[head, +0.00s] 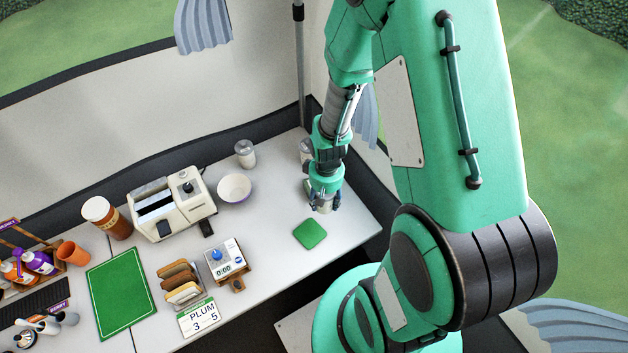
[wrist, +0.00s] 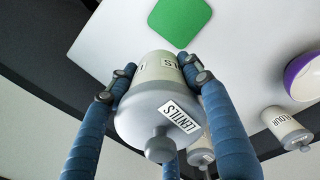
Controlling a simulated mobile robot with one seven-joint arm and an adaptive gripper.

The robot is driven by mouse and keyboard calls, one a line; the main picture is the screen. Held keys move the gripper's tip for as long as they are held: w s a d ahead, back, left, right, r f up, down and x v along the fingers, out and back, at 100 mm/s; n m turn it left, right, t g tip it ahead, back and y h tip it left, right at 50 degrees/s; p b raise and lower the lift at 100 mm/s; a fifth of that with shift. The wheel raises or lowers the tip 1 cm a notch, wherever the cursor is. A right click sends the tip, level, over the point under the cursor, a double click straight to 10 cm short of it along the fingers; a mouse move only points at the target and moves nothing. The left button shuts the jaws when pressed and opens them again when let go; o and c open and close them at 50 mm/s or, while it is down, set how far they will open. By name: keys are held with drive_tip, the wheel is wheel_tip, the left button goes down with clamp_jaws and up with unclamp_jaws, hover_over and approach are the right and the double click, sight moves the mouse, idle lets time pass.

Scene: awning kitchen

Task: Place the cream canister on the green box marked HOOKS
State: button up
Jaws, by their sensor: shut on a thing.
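My gripper (head: 324,203) is at the table's right end, with its fingers closed around a cream canister (wrist: 157,67). The canister has a grey knobbed lid and a label reading LENTILS in the wrist view. In the head view the gripper mostly hides it. I cannot tell whether its base touches the table. A flat green square (head: 310,234) lies just in front of my gripper; it also shows in the wrist view (wrist: 180,20), apart from the canister. I can read no marking on it, and I see no box readable as HOOKS.
A canister marked FLOUR (wrist: 285,125) and another canister (head: 305,150) stand at the back. A green board (head: 121,293) lies farther left. Table around the green square is clear.

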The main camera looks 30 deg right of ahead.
drive_tip(key=w+d, duration=0.1)
drive_tip(key=w, duration=0.2)
drive_tip(key=w+d, duration=0.1)
drive_tip(key=w, duration=0.3)
drive_tip(key=w+f, duration=0.1)
drive_tip(key=w, duration=0.3)
drive_tip(key=shift+w+d+b, duration=0.25)
drive_tip(key=shift+d+b, duration=0.15)
drive_tip(key=shift+f, duration=0.1)
drive_tip(key=shift+f+b, duration=0.3)
drive_tip(key=shift+f, duration=1.4)
drive_tip(key=shift+f, duration=0.15)
drive_tip(key=o, duration=1.2)
drive_tip(key=shift+o, duration=0.2)
wheel_tip(320, 180, up, 12)
drive_tip(key=p, duration=0.1)
drive_tip(key=shift+p, duration=0.35)
